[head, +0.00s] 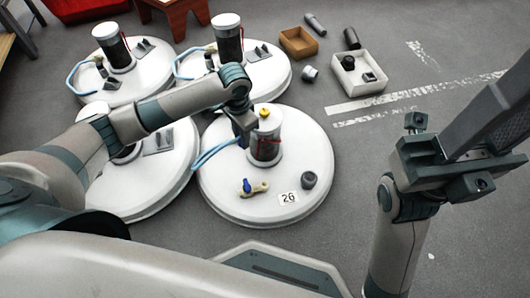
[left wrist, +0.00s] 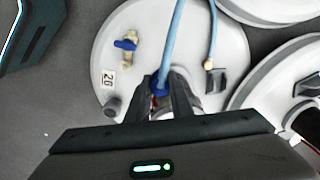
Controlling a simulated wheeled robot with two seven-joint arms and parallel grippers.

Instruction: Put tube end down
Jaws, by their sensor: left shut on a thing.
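My left gripper (head: 244,137) is shut on the end of a light blue tube (head: 210,154), beside the dark column (head: 266,147) on the white round tank marked 26 (head: 225,190). In the left wrist view the tube (left wrist: 174,40) rises from between the fingertips (left wrist: 162,92), with a darker blue piece at the grip. The other strand runs to a brass-coloured fitting (left wrist: 208,64) on the tank top. The tube tip is hidden by the fingers. My right gripper (head: 448,158) is at the right, away from the tanks; its finger gap is not clear.
The tank top also carries a blue-handled valve (head: 254,187) and a grey cup (head: 309,180). Other white tanks (head: 275,78) stand close behind and left. A cardboard box (head: 298,42) and a white bin (head: 358,78) sit on the floor. Floor right of the tank is clear.

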